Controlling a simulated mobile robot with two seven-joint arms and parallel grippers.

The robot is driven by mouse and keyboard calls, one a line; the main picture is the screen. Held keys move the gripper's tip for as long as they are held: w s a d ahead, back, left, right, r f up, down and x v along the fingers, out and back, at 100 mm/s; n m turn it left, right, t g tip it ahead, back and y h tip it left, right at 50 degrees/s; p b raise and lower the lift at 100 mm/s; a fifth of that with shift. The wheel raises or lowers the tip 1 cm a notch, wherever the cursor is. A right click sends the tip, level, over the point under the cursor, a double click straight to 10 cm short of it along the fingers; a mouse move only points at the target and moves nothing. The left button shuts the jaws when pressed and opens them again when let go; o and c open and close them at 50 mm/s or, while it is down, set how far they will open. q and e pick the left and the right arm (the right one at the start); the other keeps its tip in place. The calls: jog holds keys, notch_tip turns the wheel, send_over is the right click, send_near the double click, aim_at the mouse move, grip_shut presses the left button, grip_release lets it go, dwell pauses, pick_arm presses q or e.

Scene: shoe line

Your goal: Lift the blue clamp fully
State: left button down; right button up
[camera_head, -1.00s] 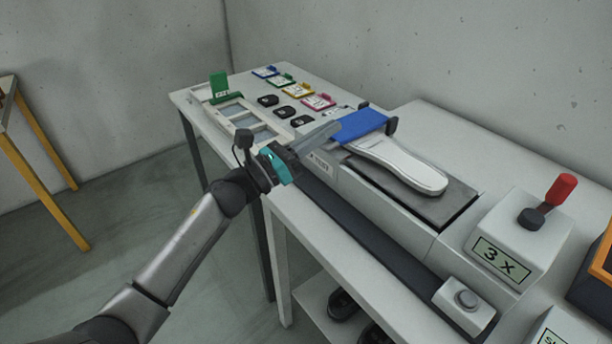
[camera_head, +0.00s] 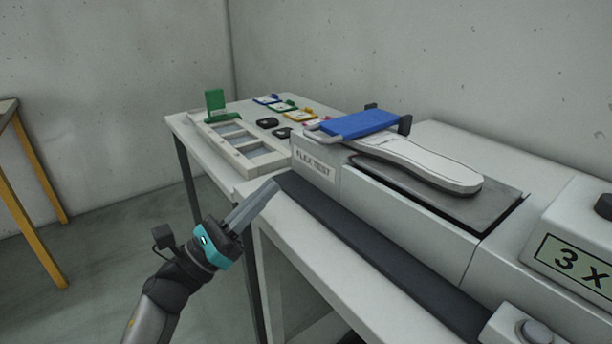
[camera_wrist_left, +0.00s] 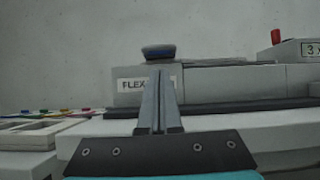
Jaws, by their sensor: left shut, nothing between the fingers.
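The blue clamp (camera_head: 359,124) lies across the far-left end of the flex-test machine (camera_head: 314,169), over one end of a white shoe sole (camera_head: 415,162). The sole lies on a dark plate. In the left wrist view the clamp (camera_wrist_left: 158,52) shows as a dark blue block above the machine's label, just beyond the fingertips. My left gripper (camera_head: 274,187) is shut and empty. It is in front of and below the clamp, apart from it, by the machine's near side. My right gripper is not in view.
A white tray with compartments (camera_head: 213,137), a green upright holder (camera_head: 216,101) and dark pads (camera_head: 267,122) are on the table at the left. A counter reading 3 x (camera_head: 578,262) and a button box (camera_head: 533,331) stand at the right. A dark strip (camera_head: 375,255) runs along the machine's front.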

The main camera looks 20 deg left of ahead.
pick_arm(q)
jog(key=shift+s+a+f+b, duration=0.35)
jog(key=shift+f, duration=0.2)
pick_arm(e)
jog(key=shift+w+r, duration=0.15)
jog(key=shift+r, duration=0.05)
pick_arm(q)
jog(key=x, duration=0.9)
jog(key=shift+w+r, duration=0.1)
jog(key=shift+r, duration=0.05)
jog(key=shift+w+d+r, duration=0.2)
jog(key=shift+w+d, duration=0.05)
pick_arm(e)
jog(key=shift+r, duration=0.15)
